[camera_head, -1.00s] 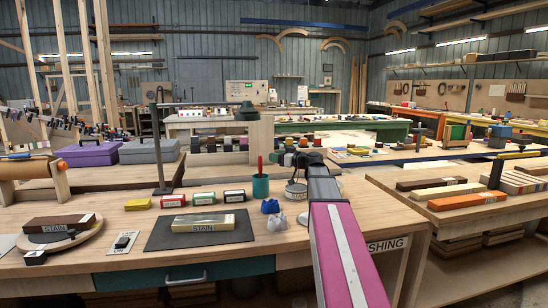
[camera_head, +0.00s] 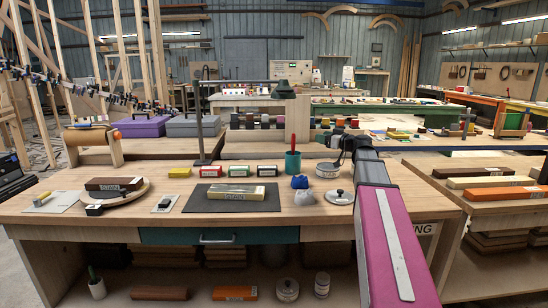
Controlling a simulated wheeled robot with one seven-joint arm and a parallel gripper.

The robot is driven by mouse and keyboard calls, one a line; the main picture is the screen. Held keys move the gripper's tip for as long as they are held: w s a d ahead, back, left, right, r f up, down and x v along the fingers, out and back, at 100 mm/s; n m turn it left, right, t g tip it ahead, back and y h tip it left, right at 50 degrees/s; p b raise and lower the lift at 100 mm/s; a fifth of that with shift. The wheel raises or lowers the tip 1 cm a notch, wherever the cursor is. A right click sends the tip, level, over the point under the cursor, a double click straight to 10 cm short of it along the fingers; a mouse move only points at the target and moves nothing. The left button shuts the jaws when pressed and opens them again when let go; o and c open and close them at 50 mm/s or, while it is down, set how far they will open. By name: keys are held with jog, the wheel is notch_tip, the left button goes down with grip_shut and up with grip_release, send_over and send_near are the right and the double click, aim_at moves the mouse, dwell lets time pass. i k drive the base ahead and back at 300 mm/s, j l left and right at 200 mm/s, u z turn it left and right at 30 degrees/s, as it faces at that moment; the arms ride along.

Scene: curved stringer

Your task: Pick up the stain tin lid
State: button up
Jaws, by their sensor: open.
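A pale round lid with a dark knob (camera_head: 340,196), which looks like the stain tin lid, lies flat on the workbench (camera_head: 120,215), just left of my arm. A round tin with a printed label (camera_head: 327,171) stands behind it. My gripper (camera_head: 345,150) shows only as a dark shape at the far end of my pink arm, above and beside the tin. It is apart from the lid and holds nothing that I can see. My arm hides most of the gripper, and its fingertips are not clear.
Blue and pale crumpled cloths (camera_head: 302,190) lie left of the lid. A teal cup (camera_head: 292,161) stands behind them. A dark mat with a stain block (camera_head: 230,197) is further left. A thin post (camera_head: 200,110) rises at the bench's back. Bare wood lies in front of the lid.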

aim_at(340, 197)
jog(key=k+l, duration=0.3)
jog(key=l, duration=0.15)
jog(key=k+l, duration=0.3)
jog(key=l, duration=0.15)
jog(key=k+l, duration=0.3)
jog(key=l, duration=0.15)
